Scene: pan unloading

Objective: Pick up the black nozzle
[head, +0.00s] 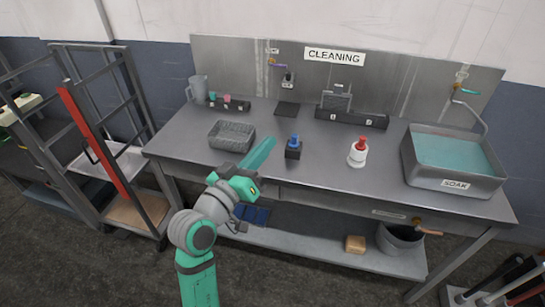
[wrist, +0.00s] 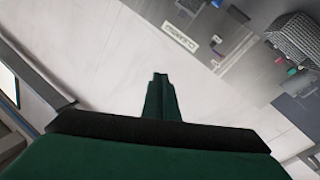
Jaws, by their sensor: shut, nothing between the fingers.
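No part is plainly marked as the black nozzle. A small holder (head: 230,104) at the back left of the bench carries small teal and pink pieces and dark ones. I cannot tell whether a dark one is the nozzle. A small dark piece (head: 288,78) also hangs on the back panel. My gripper (head: 270,142) is over the front of the bench, just left of a black block with a blue top (head: 293,149). Its teal fingers are together and empty. In the wrist view the closed fingers (wrist: 159,78) point at pale wall.
A mesh basket (head: 231,136) lies behind my gripper. A white bottle with a red cap (head: 358,153), a numbered black rack (head: 351,117) and the soak tub (head: 453,170) stand to the right. A grey jug (head: 198,88) is back left. A shelf frame stands left.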

